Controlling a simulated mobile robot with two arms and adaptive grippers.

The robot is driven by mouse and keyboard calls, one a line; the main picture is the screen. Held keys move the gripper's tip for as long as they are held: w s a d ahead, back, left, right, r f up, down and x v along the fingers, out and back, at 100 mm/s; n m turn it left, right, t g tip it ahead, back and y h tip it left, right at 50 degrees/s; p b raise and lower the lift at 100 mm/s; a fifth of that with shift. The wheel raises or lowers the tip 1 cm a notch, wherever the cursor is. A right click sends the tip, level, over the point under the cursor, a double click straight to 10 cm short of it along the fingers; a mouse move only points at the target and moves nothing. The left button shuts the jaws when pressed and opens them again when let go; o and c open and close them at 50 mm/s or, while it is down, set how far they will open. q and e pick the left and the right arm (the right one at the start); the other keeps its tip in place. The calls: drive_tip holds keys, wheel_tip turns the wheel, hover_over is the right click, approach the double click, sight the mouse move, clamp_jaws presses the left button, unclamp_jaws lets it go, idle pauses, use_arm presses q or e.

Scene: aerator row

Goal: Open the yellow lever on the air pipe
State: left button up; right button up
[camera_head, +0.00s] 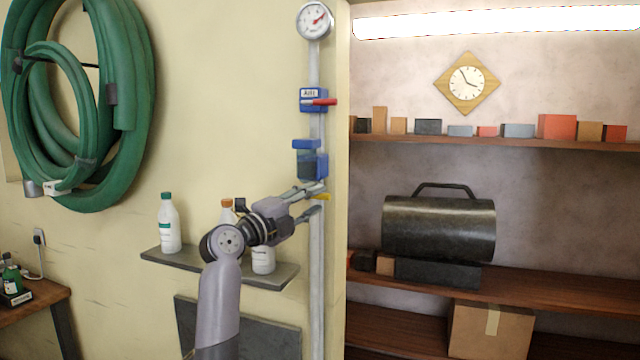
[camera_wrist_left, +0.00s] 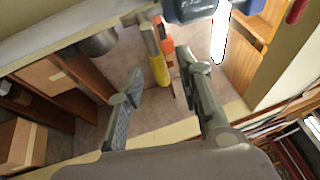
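The grey air pipe (camera_head: 316,262) runs up the edge of the pale wall. A small tip of the yellow lever (camera_head: 323,197) shows between the fingers of my left gripper (camera_head: 319,198); the rest of it is hidden in the head view. In the left wrist view, the yellow lever (camera_wrist_left: 158,70) lies between the tips of my open left gripper (camera_wrist_left: 160,70), with a gap visible on both sides. Whether it is deep enough between the fingers, I cannot tell. My right gripper is out of view.
Above on the pipe are a blue filter unit (camera_head: 308,160), a blue AIR valve with a red lever (camera_head: 319,102) and a gauge (camera_head: 314,20). A small shelf (camera_head: 170,257) with white bottles stands close to my left arm. Wooden shelves (camera_head: 560,290) are at right.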

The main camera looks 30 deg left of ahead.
sight(318, 198)
use_arm(q)
drive_tip(key=shift+p+x, duration=0.55)
drive_tip(key=shift+x, duration=1.05)
drive_tip(key=shift+c, duration=0.2)
clamp_jaws()
